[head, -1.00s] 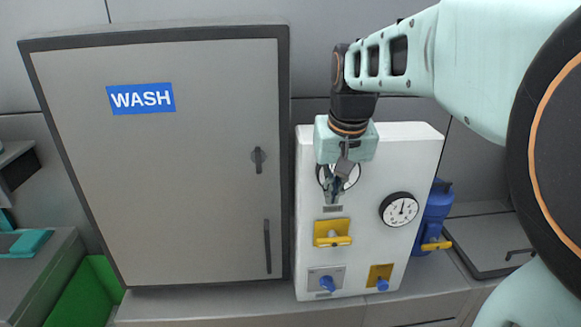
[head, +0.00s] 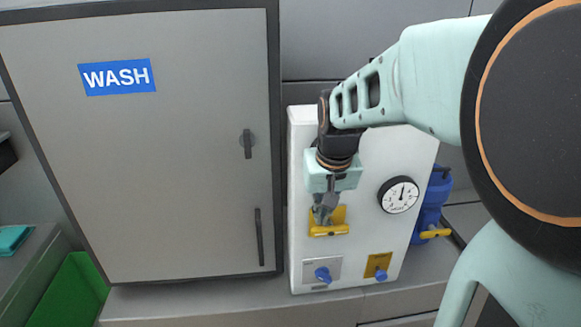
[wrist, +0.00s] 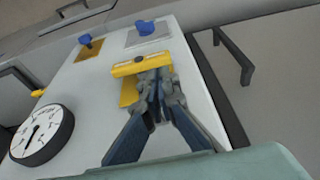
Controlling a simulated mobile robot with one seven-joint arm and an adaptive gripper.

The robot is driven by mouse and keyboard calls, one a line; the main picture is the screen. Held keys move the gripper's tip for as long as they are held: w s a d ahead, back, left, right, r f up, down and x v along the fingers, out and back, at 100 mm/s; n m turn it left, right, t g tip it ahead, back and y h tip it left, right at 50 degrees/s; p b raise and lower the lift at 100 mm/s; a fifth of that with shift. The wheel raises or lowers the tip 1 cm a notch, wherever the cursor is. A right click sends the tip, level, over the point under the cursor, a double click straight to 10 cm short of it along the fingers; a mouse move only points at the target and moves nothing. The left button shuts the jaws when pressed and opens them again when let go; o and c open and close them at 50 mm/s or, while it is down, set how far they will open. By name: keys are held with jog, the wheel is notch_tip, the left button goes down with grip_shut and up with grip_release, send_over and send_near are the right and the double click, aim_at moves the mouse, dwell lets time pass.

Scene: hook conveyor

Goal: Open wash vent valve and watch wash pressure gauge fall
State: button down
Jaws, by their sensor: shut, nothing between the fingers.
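A white panel (head: 378,155) stands right of the cabinet marked WASH. A yellow handle (head: 341,229) on a yellow plate is at its middle; it also shows in the wrist view (wrist: 128,69). My gripper (head: 322,220) is shut and empty, its fingertips at this handle; I cannot tell whether they touch it. In the wrist view the closed fingertips (wrist: 154,88) overlap the handle's near side. A round white gauge (head: 398,195) is right of the handle, its needle pointing roughly up; the gauge also shows in the wrist view (wrist: 42,135). Upper panel parts are hidden behind my gripper.
Below the handle are a blue knob on a grey plate (head: 322,274) and a blue knob on a yellow plate (head: 380,275). The WASH cabinet (head: 180,180) is close on the left. A blue canister (head: 431,205) with a yellow lever stands right of the panel.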

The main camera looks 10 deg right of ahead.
jog(key=shift+f+b, duration=0.5)
jog(key=shift+f, duration=0.55)
jog(key=shift+s, duration=0.1)
jog(key=shift+a+f+h+b, duration=0.35)
jog(key=shift+a+h+b, duration=0.15)
jog(key=shift+h+b, duration=0.65)
